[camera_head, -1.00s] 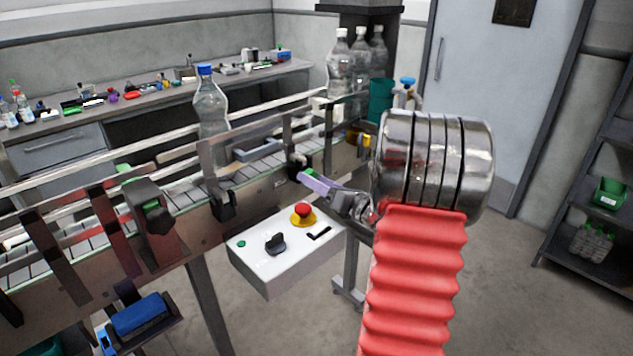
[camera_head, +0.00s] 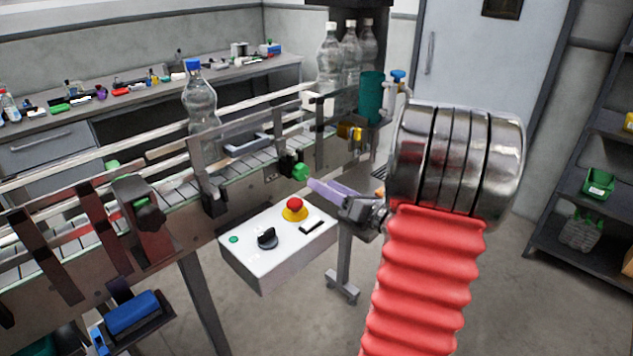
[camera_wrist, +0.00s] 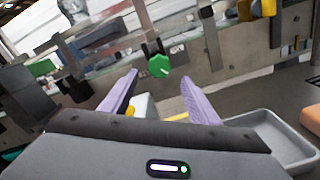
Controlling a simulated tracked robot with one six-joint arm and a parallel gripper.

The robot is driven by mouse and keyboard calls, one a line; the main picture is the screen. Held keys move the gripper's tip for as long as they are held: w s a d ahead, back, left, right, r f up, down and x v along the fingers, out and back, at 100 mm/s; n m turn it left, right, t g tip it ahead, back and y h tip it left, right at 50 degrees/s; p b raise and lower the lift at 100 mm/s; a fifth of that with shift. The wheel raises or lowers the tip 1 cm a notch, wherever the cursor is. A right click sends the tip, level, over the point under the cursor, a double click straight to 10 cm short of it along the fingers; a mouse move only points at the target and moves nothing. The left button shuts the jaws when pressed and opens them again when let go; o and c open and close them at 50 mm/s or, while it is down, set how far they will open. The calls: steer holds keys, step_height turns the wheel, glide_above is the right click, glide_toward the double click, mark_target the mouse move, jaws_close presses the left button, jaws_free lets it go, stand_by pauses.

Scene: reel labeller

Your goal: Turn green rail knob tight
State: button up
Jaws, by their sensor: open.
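The green rail knob (camera_head: 300,172) sticks out from a black clamp on the near side of the conveyor. It also shows in the wrist view (camera_wrist: 159,66), ahead of my gripper (camera_wrist: 156,84) and roughly midway between its fingertips. My gripper has two purple fingers, spread apart and empty. In the head view my gripper (camera_head: 312,185) is just right of and below the knob, its tips close to it. The knob stands beyond the fingertips in the wrist view, and I cannot tell the exact gap.
A control box (camera_head: 270,250) with a red stop button (camera_head: 295,207) sits below and left of my gripper. A bottle with a blue cap (camera_head: 199,97) stands on the conveyor. A grey tray (camera_wrist: 265,135) lies at lower right in the wrist view.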

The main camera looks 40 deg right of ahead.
steer(key=s, duration=0.6)
stand_by(0.7)
